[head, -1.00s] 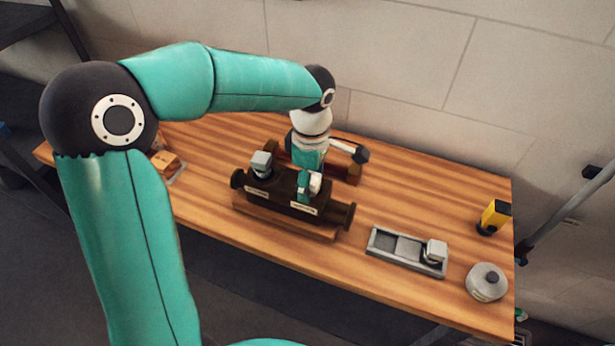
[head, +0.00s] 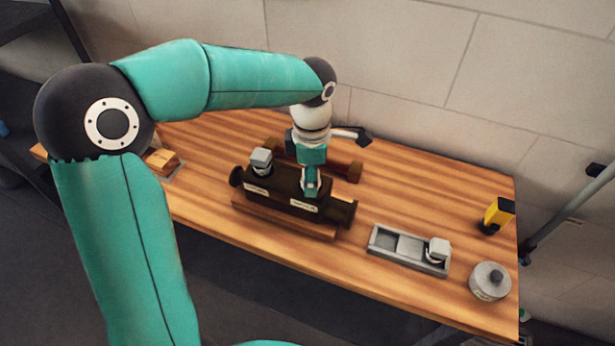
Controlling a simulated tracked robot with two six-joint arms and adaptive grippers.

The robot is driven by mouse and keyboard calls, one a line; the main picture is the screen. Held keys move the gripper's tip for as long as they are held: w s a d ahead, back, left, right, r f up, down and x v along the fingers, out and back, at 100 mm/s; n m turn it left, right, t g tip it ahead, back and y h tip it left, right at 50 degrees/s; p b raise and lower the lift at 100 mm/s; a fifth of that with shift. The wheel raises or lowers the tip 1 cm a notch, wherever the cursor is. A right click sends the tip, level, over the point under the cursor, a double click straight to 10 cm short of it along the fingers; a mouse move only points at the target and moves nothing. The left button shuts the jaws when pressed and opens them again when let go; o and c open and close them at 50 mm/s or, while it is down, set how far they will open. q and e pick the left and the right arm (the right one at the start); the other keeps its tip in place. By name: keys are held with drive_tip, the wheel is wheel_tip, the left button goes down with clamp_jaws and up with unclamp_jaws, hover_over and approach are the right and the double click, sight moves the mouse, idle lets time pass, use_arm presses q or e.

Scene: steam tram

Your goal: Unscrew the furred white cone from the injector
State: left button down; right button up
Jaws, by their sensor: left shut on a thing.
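The injector (head: 283,203) is a dark block with round ends and two pale labels, lying on a wooden base on the bench. A grey-capped piece (head: 261,159) with a pale lower part stands upright on its left end. My left gripper (head: 311,188) points down at the injector's right part and is shut on a small piece there. The fingers hide almost all of that piece, so I cannot tell its colour, any fur, or whether it still sits in the injector. My right gripper is not in view.
A grey tray (head: 384,240) with compartments holds another grey-capped piece (head: 438,249) at its right end. A round grey lidded pot (head: 489,282) and a yellow-black object (head: 497,215) are farther right. A dark-headed tool (head: 352,134) lies behind. An orange-brown block (head: 162,161) is at left.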

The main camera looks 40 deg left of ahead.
use_arm(q)
drive_tip(key=shift+f+n+b, duration=0.1)
drive_tip(key=shift+n+b, duration=0.3)
drive_tip(key=shift+n, duration=1.6)
drive_tip(key=n+b, duration=0.1)
drive_tip(key=n, duration=0.1)
drive_tip(key=shift+n, duration=0.4)
drive_tip(key=shift+n+b, duration=0.4)
drive_tip(key=shift+b, duration=0.85)
drive_tip(key=shift+w+a, duration=0.1)
